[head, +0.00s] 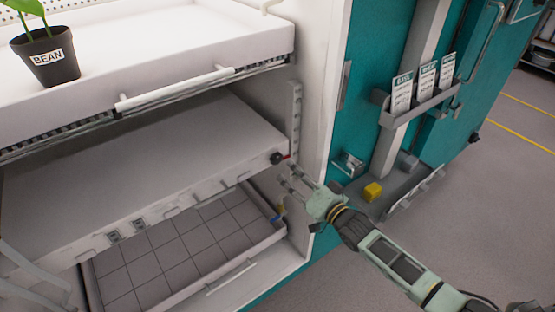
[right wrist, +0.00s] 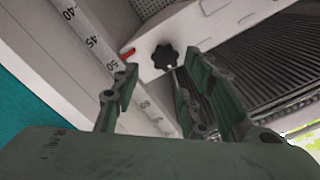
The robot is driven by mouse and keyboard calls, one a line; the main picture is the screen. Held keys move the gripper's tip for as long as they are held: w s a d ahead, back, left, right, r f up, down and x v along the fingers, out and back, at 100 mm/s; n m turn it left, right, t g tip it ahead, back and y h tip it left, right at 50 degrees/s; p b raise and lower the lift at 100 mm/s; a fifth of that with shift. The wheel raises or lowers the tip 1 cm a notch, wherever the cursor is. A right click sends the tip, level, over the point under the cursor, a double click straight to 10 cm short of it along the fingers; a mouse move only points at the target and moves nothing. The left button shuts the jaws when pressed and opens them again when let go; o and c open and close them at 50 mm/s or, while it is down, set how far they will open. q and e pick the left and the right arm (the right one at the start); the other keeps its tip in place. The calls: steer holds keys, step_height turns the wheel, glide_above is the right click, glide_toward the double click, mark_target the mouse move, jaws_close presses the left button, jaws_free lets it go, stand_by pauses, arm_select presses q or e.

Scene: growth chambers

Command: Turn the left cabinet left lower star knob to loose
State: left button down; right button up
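A black star knob (head: 277,158) sits at the right front corner of the middle white shelf (head: 150,170) in the open cabinet. In the right wrist view the star knob (right wrist: 165,57) shows face on, beside a red pointer (right wrist: 128,53) near the 50 mark of a scale. My right gripper (head: 292,180) is just below and right of the knob in the head view. In the right wrist view the right gripper (right wrist: 160,75) is open, its fingers apart with the knob beyond their gap; no contact shows. I cannot tell the knob's tightness.
The upper shelf (head: 215,38) has a white handle and holds a potted plant (head: 50,58). A gridded tray (head: 190,245) lies below. The teal cabinet side (head: 345,115) carries card holders and a yellow block (head: 372,191). Open floor lies at right.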

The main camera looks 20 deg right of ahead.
mark_target(280, 161)
steer(key=x, duration=0.6)
steer(key=shift+w, duration=0.1)
steer(key=shift+c, duration=0.4)
steer(key=c, duration=0.9)
